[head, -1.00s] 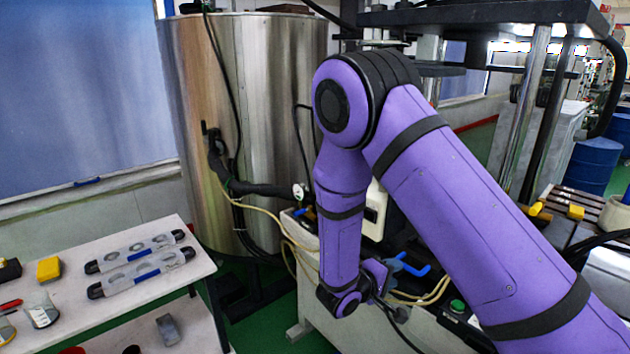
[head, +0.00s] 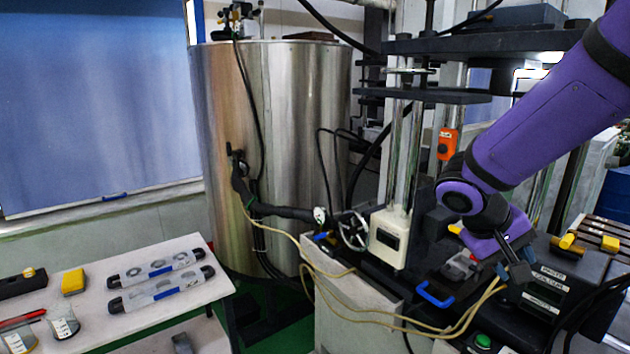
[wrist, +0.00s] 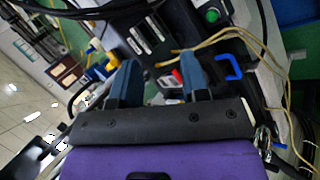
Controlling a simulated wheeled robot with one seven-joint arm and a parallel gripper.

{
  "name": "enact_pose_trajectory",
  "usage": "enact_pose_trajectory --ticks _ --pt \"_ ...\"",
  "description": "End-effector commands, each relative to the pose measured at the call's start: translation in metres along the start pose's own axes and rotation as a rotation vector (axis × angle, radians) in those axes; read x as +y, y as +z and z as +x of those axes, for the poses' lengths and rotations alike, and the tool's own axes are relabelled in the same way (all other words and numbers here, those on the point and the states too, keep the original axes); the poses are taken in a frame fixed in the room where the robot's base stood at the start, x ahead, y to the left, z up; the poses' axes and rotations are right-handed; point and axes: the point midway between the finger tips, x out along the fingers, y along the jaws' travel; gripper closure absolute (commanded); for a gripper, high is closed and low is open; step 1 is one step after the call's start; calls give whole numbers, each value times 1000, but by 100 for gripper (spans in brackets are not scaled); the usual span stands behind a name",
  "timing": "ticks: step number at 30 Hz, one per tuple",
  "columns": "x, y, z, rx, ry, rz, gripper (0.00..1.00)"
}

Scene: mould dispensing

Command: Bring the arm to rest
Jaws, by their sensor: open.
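My purple arm comes in from the right in the head view. My gripper (head: 517,268) hangs over the dark machine bed at the lower right. In the wrist view my gripper (wrist: 160,82) shows two blue-grey fingers spread apart, with nothing held between them.
A blue handle (head: 435,295), a green button (head: 483,341) and pale hoses lie close to my gripper. A steel tank (head: 300,140) stands at the middle left. A white table (head: 105,318) with tools and beakers is at left. Press columns stand behind my gripper.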

Motion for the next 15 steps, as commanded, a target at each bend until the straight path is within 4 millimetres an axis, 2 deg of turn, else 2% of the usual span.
enact_pose_trajectory --ticks 6,15 --pt "23 39 -25 35 -190 53 58" --pt "40 90 -60 160 -428 108 58"
